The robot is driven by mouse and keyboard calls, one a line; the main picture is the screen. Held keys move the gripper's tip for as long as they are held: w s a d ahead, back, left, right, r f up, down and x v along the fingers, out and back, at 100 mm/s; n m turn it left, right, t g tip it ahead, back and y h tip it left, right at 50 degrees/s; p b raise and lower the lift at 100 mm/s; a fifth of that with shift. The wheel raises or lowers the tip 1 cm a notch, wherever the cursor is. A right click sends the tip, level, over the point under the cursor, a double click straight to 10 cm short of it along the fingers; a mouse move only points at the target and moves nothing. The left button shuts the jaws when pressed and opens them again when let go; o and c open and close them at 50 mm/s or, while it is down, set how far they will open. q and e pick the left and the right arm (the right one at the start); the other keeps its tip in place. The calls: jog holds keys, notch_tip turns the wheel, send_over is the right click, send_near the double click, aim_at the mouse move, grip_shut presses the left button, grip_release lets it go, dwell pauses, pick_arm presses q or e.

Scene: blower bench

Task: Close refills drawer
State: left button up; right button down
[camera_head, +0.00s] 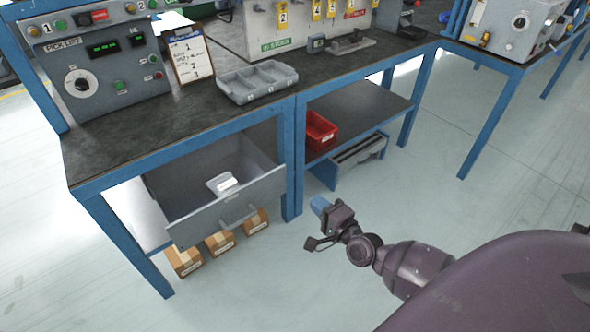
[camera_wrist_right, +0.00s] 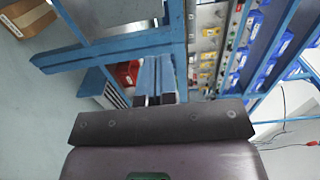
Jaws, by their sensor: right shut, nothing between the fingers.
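The grey drawer (camera_head: 215,190) under the left part of the bench is pulled out, with its inside showing. Its front panel (camera_head: 190,230) faces me and carries a bar handle (camera_head: 240,214). A small white item (camera_head: 222,184) lies inside. I cannot read a label on the drawer. My right gripper (camera_head: 318,204) is to the right of the drawer front, near a blue bench leg and apart from the handle. Its blue fingers are together and empty; they also show in the right wrist view (camera_wrist_right: 157,80). My left gripper is out of view.
Several cardboard boxes (camera_head: 221,241) stand beneath the drawer. A blue bench leg (camera_head: 291,175) rises between drawer and gripper. A red bin (camera_head: 320,130) sits on the lower shelf (camera_head: 365,112). A grey compartment tray (camera_head: 258,82) is on the benchtop. The floor in front is clear.

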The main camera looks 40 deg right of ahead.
aim_at(281, 169)
jog(key=w+b, duration=0.1)
jog(key=w, duration=1.1)
jog(key=shift+a, duration=0.2)
jog(key=shift+w+b, duration=0.3)
jog(key=shift+w, duration=0.5)
jog(key=shift+w, duration=0.1)
